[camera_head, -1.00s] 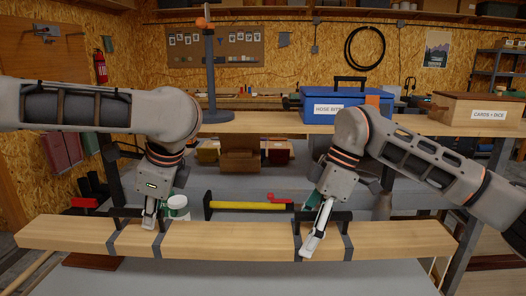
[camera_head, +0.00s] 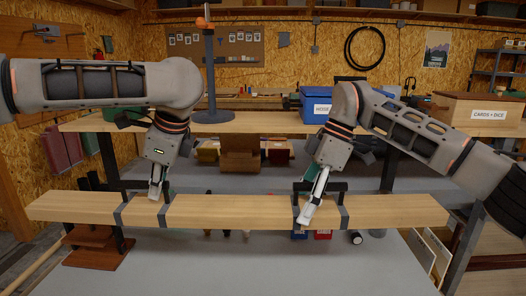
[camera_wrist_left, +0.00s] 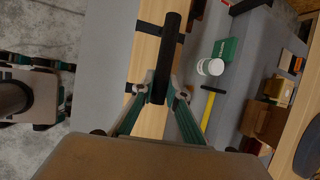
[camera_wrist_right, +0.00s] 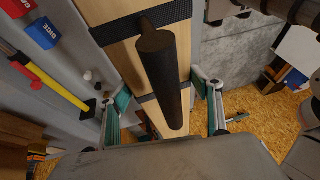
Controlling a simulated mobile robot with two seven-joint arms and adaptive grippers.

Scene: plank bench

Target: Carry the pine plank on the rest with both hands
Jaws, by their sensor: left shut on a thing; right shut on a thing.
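The pine plank (camera_head: 235,211) spans the head view, long and nearly level, with two dark straps and a black handle near each end. My left gripper (camera_head: 155,190) is shut on the left handle, a black bar (camera_wrist_left: 168,45) in the left wrist view. My right gripper (camera_head: 308,210) is shut on the right handle, a thick dark bar (camera_wrist_right: 165,85) in the right wrist view. A brown wooden stand (camera_head: 97,255) with dark posts shows at the plank's left end, partly hidden by it. I cannot tell whether they touch.
A white tub (camera_wrist_left: 210,67), a green box (camera_wrist_left: 224,50) and a yellow-handled tool (camera_wrist_left: 209,108) lie beside the plank. A shelf (camera_head: 265,123) stands behind; the grey bench (camera_head: 240,270) is clear in front.

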